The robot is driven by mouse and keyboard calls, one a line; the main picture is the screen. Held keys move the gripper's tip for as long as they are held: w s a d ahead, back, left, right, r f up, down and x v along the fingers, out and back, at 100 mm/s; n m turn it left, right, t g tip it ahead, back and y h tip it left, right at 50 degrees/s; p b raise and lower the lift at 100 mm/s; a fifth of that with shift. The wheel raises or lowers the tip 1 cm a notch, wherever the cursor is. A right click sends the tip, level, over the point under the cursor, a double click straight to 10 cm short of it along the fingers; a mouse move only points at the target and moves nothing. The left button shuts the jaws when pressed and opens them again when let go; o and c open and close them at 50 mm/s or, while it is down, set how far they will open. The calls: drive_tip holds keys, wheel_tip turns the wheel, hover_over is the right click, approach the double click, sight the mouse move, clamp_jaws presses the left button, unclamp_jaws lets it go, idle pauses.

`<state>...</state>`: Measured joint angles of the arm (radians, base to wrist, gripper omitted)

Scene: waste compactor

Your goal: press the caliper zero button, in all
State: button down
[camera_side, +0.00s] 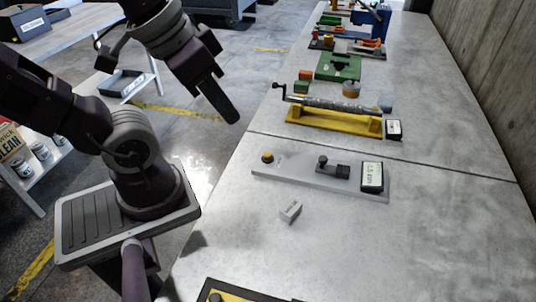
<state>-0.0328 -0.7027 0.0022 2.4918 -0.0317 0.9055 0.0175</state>
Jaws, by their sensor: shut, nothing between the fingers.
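A flat grey plate that looks like the caliper station (300,176) lies on the near part of the bench. A dark sliding jaw piece (333,167) sits mid-plate. A display box (372,177) at the right end shows a reading too small to be sure of. My gripper (234,117) is shut and empty, pointing down in the air, up and left of the button in the picture and apart from it.
A small white block (290,210) lies in front of the plate. Behind it is a yellow stand with a metal cylinder (335,108) and a crank. More fixtures stand farther back. A yellow-edged dark panel (235,292) is at the near edge. The right side of the bench is clear.

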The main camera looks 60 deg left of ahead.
drive_tip(key=w+f+n+g+h, duration=0.2)
drive_tip(key=w+n+g, duration=0.1)
drive_tip(key=w, duration=0.1)
drive_tip(key=n+t+h, duration=0.1)
drive_tip(key=n+h, duration=0.6)
drive_tip(key=n, duration=0.3)
hover_over(268, 155)
drive_tip(key=a, duration=0.2)
wheel_tip(268, 155, down, 11)
drive_tip(key=shift+s+d+r, duration=0.1)
drive_tip(key=shift+d+r, duration=0.1)
drive_tip(key=shift+f, duration=4.4)
drive_tip(key=shift+f, duration=0.4)
